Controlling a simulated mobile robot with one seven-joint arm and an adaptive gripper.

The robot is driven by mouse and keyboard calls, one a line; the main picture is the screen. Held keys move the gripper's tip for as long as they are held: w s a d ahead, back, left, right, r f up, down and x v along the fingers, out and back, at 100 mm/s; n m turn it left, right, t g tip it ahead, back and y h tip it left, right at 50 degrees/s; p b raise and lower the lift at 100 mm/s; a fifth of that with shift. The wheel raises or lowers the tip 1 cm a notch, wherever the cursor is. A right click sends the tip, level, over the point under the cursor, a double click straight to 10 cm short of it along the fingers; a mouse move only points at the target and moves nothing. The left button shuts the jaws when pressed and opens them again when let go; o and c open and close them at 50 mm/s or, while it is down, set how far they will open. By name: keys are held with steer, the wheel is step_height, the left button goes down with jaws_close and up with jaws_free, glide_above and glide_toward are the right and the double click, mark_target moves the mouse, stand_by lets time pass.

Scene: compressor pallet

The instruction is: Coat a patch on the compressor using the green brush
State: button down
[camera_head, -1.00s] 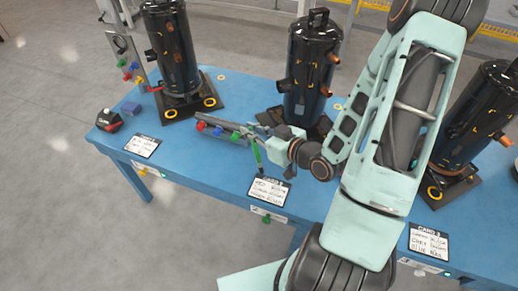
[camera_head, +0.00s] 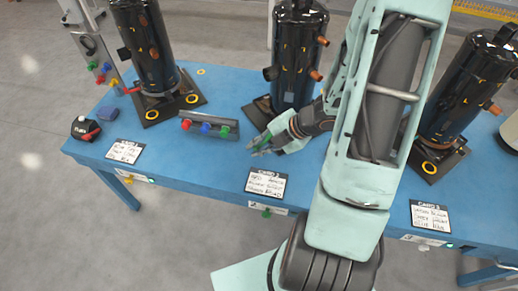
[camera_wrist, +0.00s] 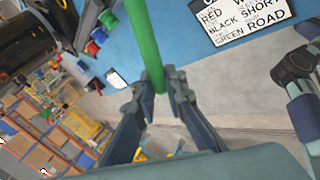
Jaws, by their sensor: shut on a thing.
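My gripper (camera_head: 262,145) is shut on the green brush (camera_wrist: 143,40), whose green shaft runs up between the fingers (camera_wrist: 160,90) in the wrist view. In the head view the brush is hard to make out at the fingertips, and its bristle end cannot be seen. The gripper is above the blue table, in front of the middle black compressor (camera_head: 295,60) and apart from it. Other black compressors stand at left (camera_head: 150,45) and right (camera_head: 465,95). Card 2 (camera_head: 266,183) lies below the gripper; its readable words in the wrist view include "RED", "BLACK SHORT" and "GREEN ROAD".
A grey holder (camera_head: 208,129) with red, blue and green parts lies left of the gripper. Copper stubs stick out from the middle compressor's right side. A black-and-red item (camera_head: 86,128) and a blue block (camera_head: 107,113) sit at far left. Open table (camera_head: 205,165) lies before the holder.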

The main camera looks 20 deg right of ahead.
mark_target(270, 135)
steer(key=shift+d+f+n, duration=0.15)
steer(key=shift+d+n, duration=0.25)
steer(key=shift+w+d+p, duration=0.35)
steer(key=shift+w+d, duration=0.2)
steer(key=shift+w, duration=0.25)
steer(key=shift+w+d+p, duration=0.4)
steer(key=shift+w+d, duration=0.1)
steer(key=shift+w, duration=0.3)
steer(key=shift+w+d+p, duration=0.35)
steer(key=shift+w+d, duration=0.2)
steer(key=shift+w, duration=0.25)
steer(key=shift+w+d+p, duration=0.5)
steer(key=shift+w+d, duration=0.05)
steer(key=shift+w, duration=0.2)
